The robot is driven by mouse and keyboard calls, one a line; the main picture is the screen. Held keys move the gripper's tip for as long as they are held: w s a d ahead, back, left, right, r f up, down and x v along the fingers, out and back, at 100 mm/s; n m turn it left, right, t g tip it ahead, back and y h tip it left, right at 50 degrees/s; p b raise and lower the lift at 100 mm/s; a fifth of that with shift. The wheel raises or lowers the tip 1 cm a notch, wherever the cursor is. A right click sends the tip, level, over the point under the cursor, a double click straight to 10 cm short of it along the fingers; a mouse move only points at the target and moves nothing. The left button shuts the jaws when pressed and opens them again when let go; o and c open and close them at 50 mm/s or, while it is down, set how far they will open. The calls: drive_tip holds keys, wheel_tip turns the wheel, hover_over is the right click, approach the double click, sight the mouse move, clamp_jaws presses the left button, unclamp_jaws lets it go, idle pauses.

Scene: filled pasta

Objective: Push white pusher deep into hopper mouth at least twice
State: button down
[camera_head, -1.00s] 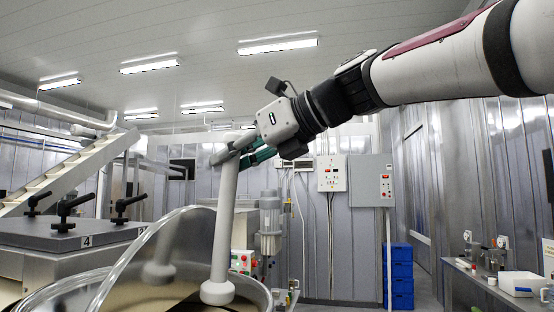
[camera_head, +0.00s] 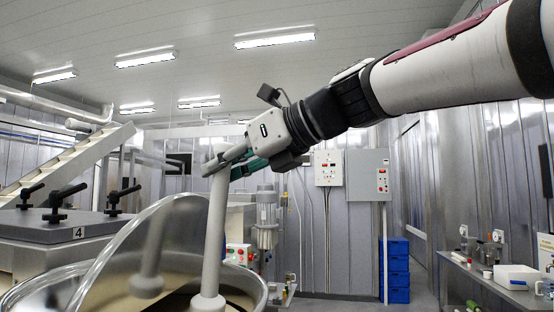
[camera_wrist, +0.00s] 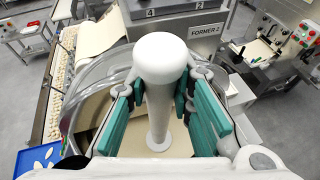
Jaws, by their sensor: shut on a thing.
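The white pusher (camera_head: 217,225) stands nearly upright, with a rounded top and a wider round foot. My gripper (camera_head: 226,165) is shut around its upper shaft, just below the top. The foot (camera_head: 208,303) is low inside the round hopper mouth (camera_head: 256,289), near the bottom edge of the head view. In the wrist view the pusher's top (camera_wrist: 160,58) sits between the green-padded fingers of my gripper (camera_wrist: 162,88). The foot is below, over a pale surface inside the hopper; I cannot tell whether it touches it.
A grey machine with black clamp knobs (camera_head: 75,230) is at the left. Blue crates (camera_head: 396,270) and a side bench (camera_head: 492,284) are at the right, away from my arm.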

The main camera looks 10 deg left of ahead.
sight(221, 246)
drive_tip(key=shift+a+f+b, duration=0.2)
drive_tip(key=shift+f+b, duration=0.6)
drive_tip(key=shift+f, duration=1.35)
drive_tip(key=shift+a+f+b, duration=0.2)
drive_tip(key=shift+f+b, duration=0.6)
drive_tip(key=shift+f, duration=1.35)
drive_tip(key=shift+a+f+b, duration=0.2)
drive_tip(key=shift+f+b, duration=0.6)
drive_tip(key=shift+f, duration=1.35)
drive_tip(key=shift+r, duration=0.1)
drive_tip(key=shift+d+r+p, duration=0.15)
drive_tip(key=shift+r+p, duration=1.3)
drive_tip(key=shift+r, duration=0.1)
drive_tip(key=shift+d+r+p, duration=0.15)
drive_tip(key=shift+r+p, duration=1.25)
drive_tip(key=shift+r, duration=0.2)
drive_tip(key=shift+d+r+p, duration=0.15)
drive_tip(key=shift+r+p, duration=1.3)
drive_tip(key=shift+r, duration=0.1)
drive_tip(key=shift+f, duration=0.15)
drive_tip(key=shift+a+f+b, duration=0.15)
drive_tip(key=shift+f+b, duration=0.3)
drive_tip(key=shift+f, duration=1.1)
drive_tip(key=shift+a+f+b, duration=0.15)
drive_tip(key=shift+f+b, duration=0.25)
drive_tip(key=shift+f, duration=1.15)
drive_tip(key=shift+a+f+b, duration=0.15)
drive_tip(key=shift+f+b, duration=0.3)
drive_tip(key=shift+f, duration=1.1)
